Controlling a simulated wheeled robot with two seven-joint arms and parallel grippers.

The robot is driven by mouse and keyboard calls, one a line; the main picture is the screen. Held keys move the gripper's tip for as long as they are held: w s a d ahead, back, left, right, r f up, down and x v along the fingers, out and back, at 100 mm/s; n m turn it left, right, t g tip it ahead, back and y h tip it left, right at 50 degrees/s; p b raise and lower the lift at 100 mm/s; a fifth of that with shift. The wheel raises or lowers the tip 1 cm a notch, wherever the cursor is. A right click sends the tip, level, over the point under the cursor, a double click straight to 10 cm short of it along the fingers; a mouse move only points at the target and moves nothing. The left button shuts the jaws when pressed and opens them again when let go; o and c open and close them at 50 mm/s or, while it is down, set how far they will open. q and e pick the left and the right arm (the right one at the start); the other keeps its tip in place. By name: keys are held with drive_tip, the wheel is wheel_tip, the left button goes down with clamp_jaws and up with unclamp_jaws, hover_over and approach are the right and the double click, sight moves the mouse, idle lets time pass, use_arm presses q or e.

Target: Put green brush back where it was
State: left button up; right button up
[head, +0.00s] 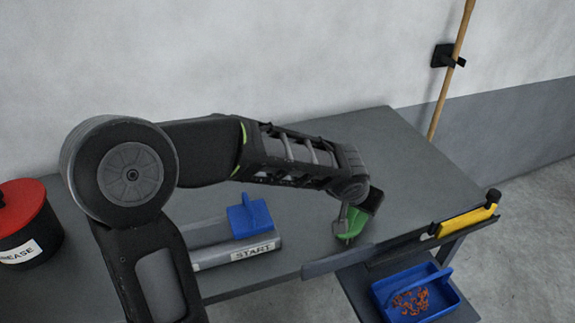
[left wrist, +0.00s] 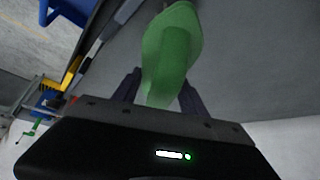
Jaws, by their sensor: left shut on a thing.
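The green brush (head: 352,226) is at the end of my left arm in the head view, just above or touching the grey table (head: 400,150); I cannot tell which. My left gripper (head: 347,218) is shut on it. In the left wrist view the green brush (left wrist: 172,50) stands between the two dark fingers of my left gripper (left wrist: 160,88), its far end near the top edge. Part of the brush is hidden by the gripper in the head view. My right gripper is not in view.
A blue block-like part (head: 250,216) sits by a grey box marked START (head: 240,253). A black can with red lid (head: 22,218) stands left.

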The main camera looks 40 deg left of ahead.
use_arm(q)
drive_tip(key=shift+f, duration=0.2)
idle(0.3)
drive_tip(key=w+a+r+n+y, duration=0.1)
drive_tip(key=w+a+r+n, duration=0.1)
drive_tip(key=w+a, duration=0.2)
drive_tip(key=w+a+r+n+y+p, duration=0.1)
drive_tip(key=w+a+r+n, duration=0.1)
drive_tip(key=a, duration=0.7)
drive_tip(key=w+n, duration=0.1)
drive_tip(key=w, duration=0.1)
drive_tip(key=shift+w+g+y, duration=0.3)
drive_tip(key=shift+w+g, duration=0.1)
drive_tip(key=w+a+r+n+y, duration=0.1)
drive_tip(key=a+n, duration=0.1)
drive_tip(key=a, duration=0.3)
drive_tip(key=w+a+r+n+g, duration=0.1)
drive_tip(key=a+r, duration=0.1)
drive_tip(key=a, duration=0.3)
drive_tip(key=w+a+r+n+g+y+p, duration=0.1)
drive_tip(key=a+n, duration=0.1)
drive_tip(key=a, duration=0.4)
drive_tip(key=shift+w+a+r+n+y, duration=0.1)
drive_tip(key=shift+w+r+n+y, duration=0.1)
drive_tip(key=shift+n+y, duration=0.1)
drive_tip(key=shift+s+a+r, duration=0.1)
drive_tip(key=shift+a+r, duration=0.05)
drive_tip(key=shift+a, duration=0.3)
drive_tip(key=shift+f, duration=3.1)
